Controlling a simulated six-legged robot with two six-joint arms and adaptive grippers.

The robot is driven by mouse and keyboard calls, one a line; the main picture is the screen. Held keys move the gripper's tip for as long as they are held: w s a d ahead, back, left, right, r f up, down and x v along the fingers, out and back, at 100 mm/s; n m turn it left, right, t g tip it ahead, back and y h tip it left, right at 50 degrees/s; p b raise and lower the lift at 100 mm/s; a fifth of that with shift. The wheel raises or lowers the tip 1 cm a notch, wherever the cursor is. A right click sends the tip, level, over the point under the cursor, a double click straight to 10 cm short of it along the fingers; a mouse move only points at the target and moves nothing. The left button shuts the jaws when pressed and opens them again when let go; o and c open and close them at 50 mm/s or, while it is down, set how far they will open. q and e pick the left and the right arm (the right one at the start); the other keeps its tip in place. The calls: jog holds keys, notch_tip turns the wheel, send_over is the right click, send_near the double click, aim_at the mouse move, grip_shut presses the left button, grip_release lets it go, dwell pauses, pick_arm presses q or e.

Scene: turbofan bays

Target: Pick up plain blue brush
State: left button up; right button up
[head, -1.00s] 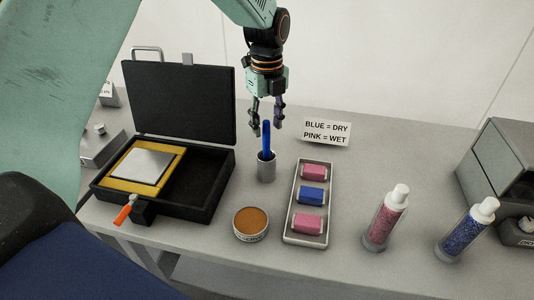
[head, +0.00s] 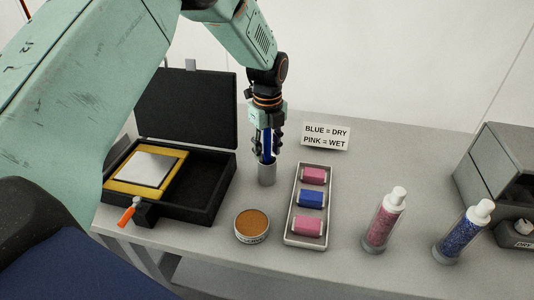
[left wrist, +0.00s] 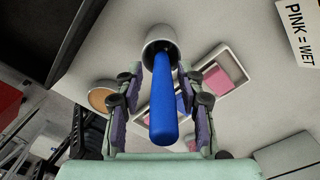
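The plain blue brush (head: 267,146) stands upright in a grey metal cup (head: 267,174) on the table. In the left wrist view the brush handle (left wrist: 163,105) points toward the camera, with the cup (left wrist: 160,42) behind it. My left gripper (head: 267,150) is lowered over the brush from above, one finger on each side of the handle. In the left wrist view the left gripper's fingers (left wrist: 161,100) are open, with gaps between them and the handle. The brush's lower end is hidden in the cup. My right gripper is not in view.
An open black case (head: 205,190) stands left of the cup. A round tin (head: 252,226) is in front. A tray (head: 290,236) with pink and blue blocks lies to the right, below a sign (head: 326,136). Pink (head: 383,220) and blue (head: 460,236) bottles stand farther right.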

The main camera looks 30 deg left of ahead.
pick_arm(q)
jog(key=shift+w+a+f, duration=0.1)
jog(key=shift+w+f, duration=0.15)
jog(key=shift+w, duration=0.1)
jog(key=c, duration=0.4)
jog(key=shift+s, duration=0.1)
grip_shut()
jog(key=shift+s+r, duration=0.2)
jog(key=shift+w+f, duration=0.1)
jog(key=shift+w, duration=0.05)
jog(key=shift+w, duration=0.1)
jog(key=shift+r, duration=0.5)
jog(key=r, duration=0.7)
jog(key=shift+s+r, duration=0.2)
jog(key=shift+r, duration=0.2)
jog(key=shift+w+r, duration=0.15)
jog(key=shift+r, duration=0.4)
